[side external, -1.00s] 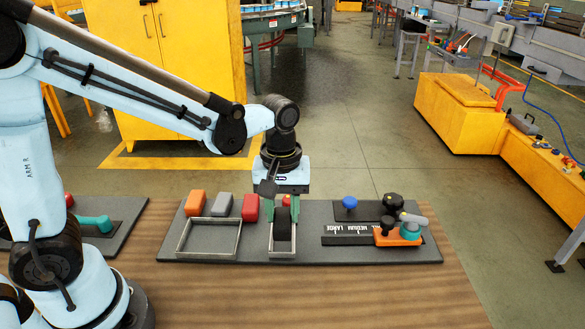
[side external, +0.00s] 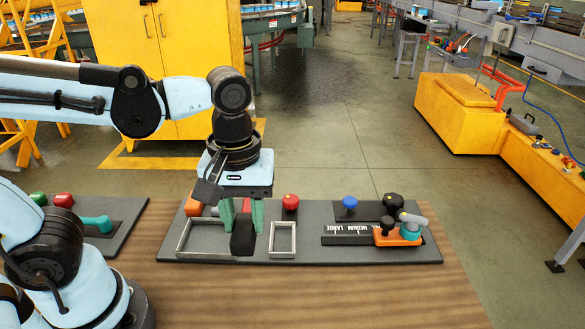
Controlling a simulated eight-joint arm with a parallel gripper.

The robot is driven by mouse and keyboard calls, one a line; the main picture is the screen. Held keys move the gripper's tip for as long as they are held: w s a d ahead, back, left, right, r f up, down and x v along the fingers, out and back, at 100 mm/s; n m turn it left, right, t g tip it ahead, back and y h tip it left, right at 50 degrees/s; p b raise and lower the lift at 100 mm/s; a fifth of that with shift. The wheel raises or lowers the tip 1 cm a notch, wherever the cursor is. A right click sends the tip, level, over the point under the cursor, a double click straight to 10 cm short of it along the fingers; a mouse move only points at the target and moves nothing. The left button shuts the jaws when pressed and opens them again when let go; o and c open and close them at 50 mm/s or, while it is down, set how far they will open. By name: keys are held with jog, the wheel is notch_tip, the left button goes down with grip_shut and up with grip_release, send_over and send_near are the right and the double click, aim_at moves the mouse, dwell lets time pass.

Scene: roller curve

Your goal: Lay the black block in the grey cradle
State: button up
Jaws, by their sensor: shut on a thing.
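My gripper (side external: 243,231) has green fingers and is shut on the black block (side external: 242,244). The block hangs upright between the fingers, low over the grey board, in the gap between two grey open frames. The wider grey frame (side external: 184,236) is to its left, partly hidden by the block and a finger. The narrower grey frame (side external: 294,240) is to its right and looks empty. I cannot tell which frame is the cradle, nor whether the block touches the board.
A red knob (side external: 290,202) stands behind the narrow one. At the right of the board are a blue knob (side external: 349,202), a black knob (side external: 392,201) and an orange and teal device (side external: 400,236).

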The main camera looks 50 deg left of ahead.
jog(key=a+f, duration=0.2)
jog(key=a, duration=0.2)
jog(key=a+f, duration=0.3)
jog(key=a, duration=0.2)
jog(key=a+f, duration=0.2)
jog(key=a, duration=0.3)
jog(key=shift+w+a+f, duration=0.15)
jog(key=shift+w+f, duration=0.05)
jog(key=shift+w, duration=0.05)
jog(key=shift+f, duration=2.05)
jog(key=shift+f, duration=0.15)
jog(key=o, duration=1)
jog(key=shift+o, duration=0.2)
